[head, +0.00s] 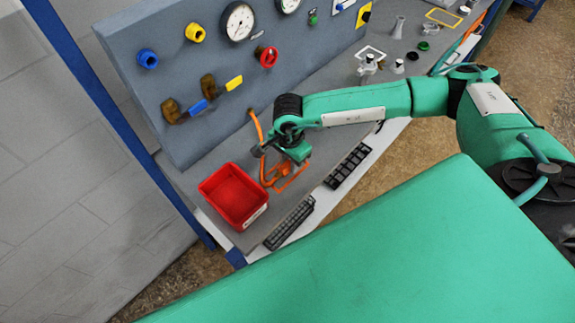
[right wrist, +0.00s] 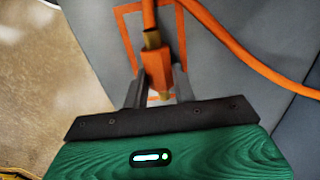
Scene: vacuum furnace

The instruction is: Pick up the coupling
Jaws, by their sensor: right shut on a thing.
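The coupling (right wrist: 156,66), an orange body with a brass-coloured collar on an orange hose, shows in the right wrist view. My right gripper (right wrist: 157,88) is shut on it, with one grey finger on either side of the orange body. The orange hose (head: 257,127) runs beside the gripper. An orange outlined square (head: 292,179) lies on the bench below. My left gripper is not in view.
A red bin (head: 234,196) stands left of the gripper. Dark slotted strips (head: 289,222) lie along the bench's front edge. The upright panel (head: 185,75) behind carries gauges, knobs and valve handles. Small parts, including a clear item (head: 367,66), stand farther right.

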